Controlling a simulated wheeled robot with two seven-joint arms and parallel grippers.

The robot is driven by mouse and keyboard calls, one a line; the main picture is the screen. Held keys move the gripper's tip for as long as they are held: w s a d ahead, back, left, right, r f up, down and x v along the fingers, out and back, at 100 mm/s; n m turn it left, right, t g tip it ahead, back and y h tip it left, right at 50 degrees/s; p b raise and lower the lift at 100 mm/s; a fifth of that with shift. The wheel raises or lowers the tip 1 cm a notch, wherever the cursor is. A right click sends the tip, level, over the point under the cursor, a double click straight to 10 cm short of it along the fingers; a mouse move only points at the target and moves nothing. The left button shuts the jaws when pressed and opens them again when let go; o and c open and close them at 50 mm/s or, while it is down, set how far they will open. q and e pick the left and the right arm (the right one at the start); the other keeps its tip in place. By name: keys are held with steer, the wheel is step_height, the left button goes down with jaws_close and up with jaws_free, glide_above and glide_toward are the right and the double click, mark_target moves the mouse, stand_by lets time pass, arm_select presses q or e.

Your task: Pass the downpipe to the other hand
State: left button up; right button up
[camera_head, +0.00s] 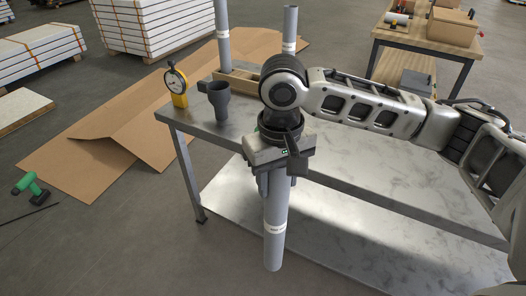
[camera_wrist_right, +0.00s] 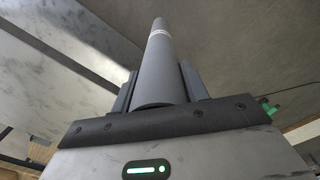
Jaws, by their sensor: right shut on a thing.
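The downpipe (camera_head: 275,225) is a grey tube with a pale band, hanging close to upright in front of the metal table. My right gripper (camera_head: 264,185) is shut around its upper part, and the gripper body hides the top end. In the right wrist view the downpipe (camera_wrist_right: 160,70) runs away from between the two fingers (camera_wrist_right: 158,88), with its pale band near the far end. My left gripper is in neither view.
Cardboard (camera_head: 100,130) and a green drill (camera_head: 30,187) lie on the floor at left. The floor in front is clear.

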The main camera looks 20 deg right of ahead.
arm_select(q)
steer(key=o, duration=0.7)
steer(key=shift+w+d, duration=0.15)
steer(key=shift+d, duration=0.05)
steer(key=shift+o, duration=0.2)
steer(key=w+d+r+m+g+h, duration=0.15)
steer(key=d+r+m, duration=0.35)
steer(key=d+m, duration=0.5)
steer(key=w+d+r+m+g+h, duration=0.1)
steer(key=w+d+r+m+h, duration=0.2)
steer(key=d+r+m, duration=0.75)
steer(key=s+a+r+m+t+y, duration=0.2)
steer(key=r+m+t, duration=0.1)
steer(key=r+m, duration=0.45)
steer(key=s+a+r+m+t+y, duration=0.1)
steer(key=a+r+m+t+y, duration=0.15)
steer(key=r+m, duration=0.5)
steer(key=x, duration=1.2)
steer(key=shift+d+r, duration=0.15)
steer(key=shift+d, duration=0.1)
arm_select(e)
steer(key=w+a+r+n, duration=0.1)
steer(key=a+r+n, duration=0.2)
steer(key=a, duration=0.4)
steer(key=w+a+r+n, duration=0.1)
steer(key=a+r+n, duration=0.3)
steer(key=a, duration=0.4)
steer(key=shift+w+r, duration=0.3)
steer(key=shift+r, duration=0.55)
